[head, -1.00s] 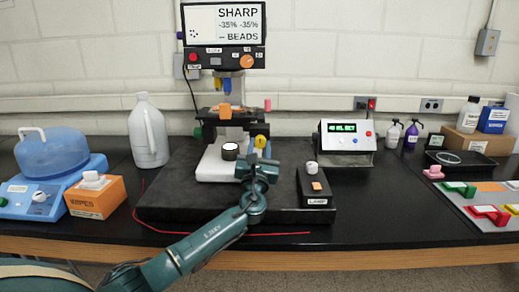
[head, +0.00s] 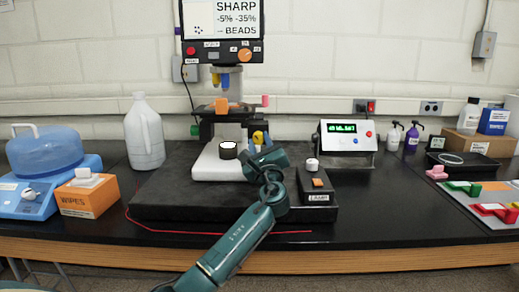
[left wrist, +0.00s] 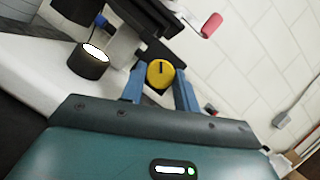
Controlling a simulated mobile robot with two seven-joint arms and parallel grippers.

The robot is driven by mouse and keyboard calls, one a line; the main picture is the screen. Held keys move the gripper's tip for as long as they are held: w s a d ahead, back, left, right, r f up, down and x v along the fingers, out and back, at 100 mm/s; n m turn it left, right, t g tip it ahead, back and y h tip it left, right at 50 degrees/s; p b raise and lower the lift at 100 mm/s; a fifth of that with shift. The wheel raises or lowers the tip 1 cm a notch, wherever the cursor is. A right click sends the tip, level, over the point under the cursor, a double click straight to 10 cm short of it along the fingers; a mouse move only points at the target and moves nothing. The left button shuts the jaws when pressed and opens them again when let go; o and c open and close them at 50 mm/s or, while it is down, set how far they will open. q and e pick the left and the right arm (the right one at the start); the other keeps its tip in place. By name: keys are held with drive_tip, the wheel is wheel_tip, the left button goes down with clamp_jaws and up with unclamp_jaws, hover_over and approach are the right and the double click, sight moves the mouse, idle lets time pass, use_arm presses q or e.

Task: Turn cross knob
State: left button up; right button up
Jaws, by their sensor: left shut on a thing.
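The yellow knob (head: 258,137) is on the right side of the microscope-like instrument, above its white base. In the left wrist view the round yellow knob (left wrist: 160,73), with a dark mark on its face, sits between my two blue fingers. My left gripper (left wrist: 158,80) is shut on it, one finger on each side. In the head view my left gripper (head: 260,144) is tilted, its arm coming from the lower middle. The screen (head: 222,20) above reads "SHARP -5% -35% – BEADS". My right gripper is not in view.
A dark round piece with a white top (head: 228,150) stands on the white base.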

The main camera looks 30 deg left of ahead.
use_arm(q)
drive_tip(key=shift+n, duration=0.6)
drive_tip(key=o, duration=1)
drive_tip(key=shift+c, duration=0.2)
drive_tip(key=b+v, duration=0.1)
drive_tip(key=v, duration=1.2)
drive_tip(key=shift+d, duration=0.15)
